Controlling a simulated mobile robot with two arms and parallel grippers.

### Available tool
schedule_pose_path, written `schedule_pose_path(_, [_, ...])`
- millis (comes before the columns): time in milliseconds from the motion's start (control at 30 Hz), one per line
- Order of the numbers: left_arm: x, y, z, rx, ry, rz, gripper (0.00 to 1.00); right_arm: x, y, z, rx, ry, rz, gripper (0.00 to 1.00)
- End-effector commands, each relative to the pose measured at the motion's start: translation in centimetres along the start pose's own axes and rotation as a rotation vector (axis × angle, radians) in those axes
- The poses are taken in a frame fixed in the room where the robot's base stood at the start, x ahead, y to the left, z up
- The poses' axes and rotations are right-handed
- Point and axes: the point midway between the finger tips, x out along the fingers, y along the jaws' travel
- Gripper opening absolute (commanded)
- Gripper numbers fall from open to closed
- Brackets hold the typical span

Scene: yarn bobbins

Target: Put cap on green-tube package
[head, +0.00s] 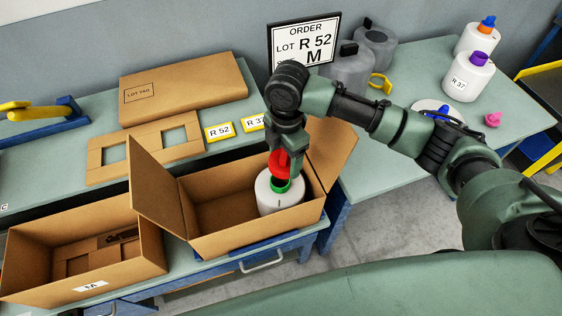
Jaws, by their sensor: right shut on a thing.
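A white yarn package (278,202) with a green tube (281,185) stands upright in the right end of an open cardboard box (215,245). My right gripper (287,163) reaches down over it and is shut on a red cap (278,161). The cap is tilted and sits just above the green tube's top; I cannot tell whether it touches the tube. The gripper fingers are partly hidden by the cap. My left gripper is not in view.
A second open box (85,290) marked M stands at the left. Behind are cardboard pieces, yellow-framed tags (219,131) and an order sign (304,43). Capped white packages (468,80) and a pink cap (492,120) are on the right table. The box's raised flaps flank the right gripper.

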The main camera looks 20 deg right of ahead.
Motion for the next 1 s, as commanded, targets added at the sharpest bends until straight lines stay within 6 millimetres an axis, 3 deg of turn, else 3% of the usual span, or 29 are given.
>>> schedule_pose_path(300, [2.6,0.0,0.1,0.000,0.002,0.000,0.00,-2.2,-3.3,0.0,0.635,0.001,0.003,0.33])
schedule_pose_path(500, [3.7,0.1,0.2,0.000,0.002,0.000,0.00,-3.1,-5.1,0.0,0.944,-0.002,0.003,0.33])
schedule_pose_path(867, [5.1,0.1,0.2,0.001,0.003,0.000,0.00,-3.7,-7.3,0.1,1.283,-0.009,0.007,0.33])
schedule_pose_path(1000, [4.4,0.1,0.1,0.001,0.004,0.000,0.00,-3.8,-6.5,0.1,1.184,-0.006,0.003,0.33])
